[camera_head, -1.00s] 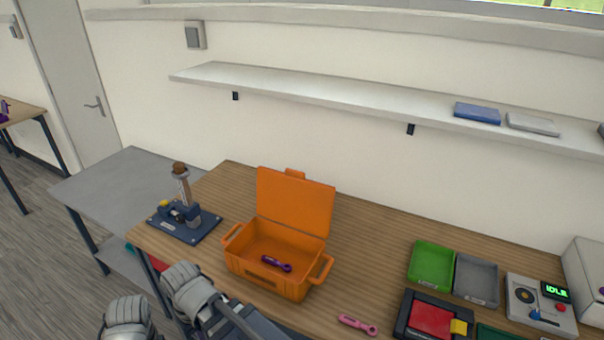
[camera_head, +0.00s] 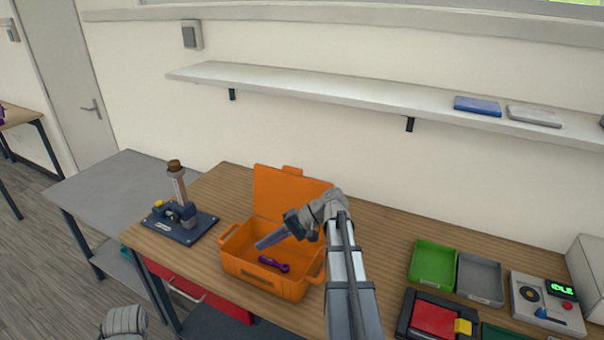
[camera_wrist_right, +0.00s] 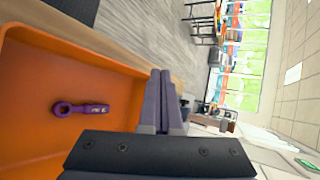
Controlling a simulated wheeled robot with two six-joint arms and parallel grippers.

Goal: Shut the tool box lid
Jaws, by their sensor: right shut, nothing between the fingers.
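The orange tool box (camera_head: 262,277) stands on the wooden workbench with its lid (camera_head: 281,195) raised upright at the back. A purple wrench-like tool (camera_head: 273,264) lies inside it; it also shows in the right wrist view (camera_wrist_right: 80,109) on the orange floor (camera_wrist_right: 28,90). My right gripper (camera_head: 260,246) is shut and empty, over the box opening in the head view and in front of the lid. Its arm hides the lid's right part and some of the box's right side. My left gripper is not in view; only a grey part of that arm shows at the bottom left.
A blue-based fixture with a post (camera_head: 180,217) stands left of the box. A green tray (camera_head: 434,263), a grey tray (camera_head: 480,277) and a device with a green display (camera_head: 547,302) are to the right. A shelf (camera_head: 330,97) runs along the wall above.

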